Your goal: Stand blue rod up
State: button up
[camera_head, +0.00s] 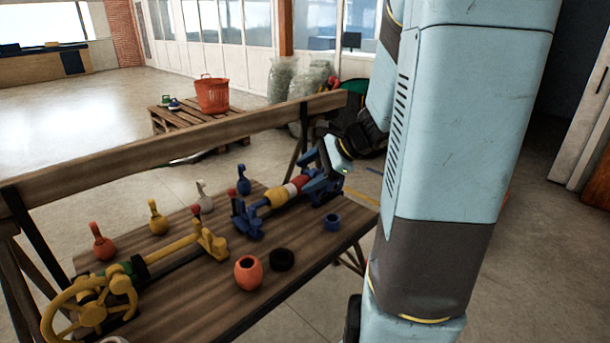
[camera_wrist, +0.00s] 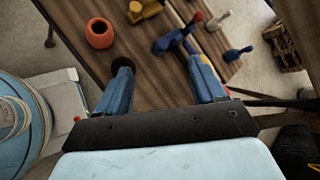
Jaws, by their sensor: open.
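A small blue piece (camera_head: 243,179) with a rounded base and a thin upper part is near the far edge of the bench, likely the blue rod; it also shows in the wrist view (camera_wrist: 238,53). Whether it stands or leans is hard to tell. My gripper (camera_head: 318,182) is over the right end of the bench, close to the striped roller (camera_head: 290,190), well to the right of the blue piece. In the wrist view my gripper (camera_wrist: 160,72) has its blue fingers wide apart, with only bench boards between them.
A blue stand (camera_head: 246,222) holds the roller's left end. Grey (camera_head: 203,196), yellow (camera_head: 158,218) and red (camera_head: 103,243) pieces line the far side. An orange pot (camera_head: 248,272), black ring (camera_head: 282,260) and blue ring (camera_head: 332,221) lie nearer. A wooden rail (camera_head: 190,137) runs behind.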

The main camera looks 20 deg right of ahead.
jog(key=w+d+f+m+t+h, duration=0.25)
jog(key=d+f+m, duration=0.35)
jog(key=d, duration=0.4)
jog(key=w+d+f+m+t+h, duration=0.1)
jog(key=w+d+f+m+t, duration=0.25)
jog(key=d+m, duration=0.5)
jog(key=x, duration=1.2)
jog(key=shift+w+a+r+n+t, duration=0.2)
jog(key=shift+w+r+n+t, duration=0.05)
jog(key=shift+r+n+t, duration=0.1)
jog(key=shift+y, duration=0.25)
grip_shut()
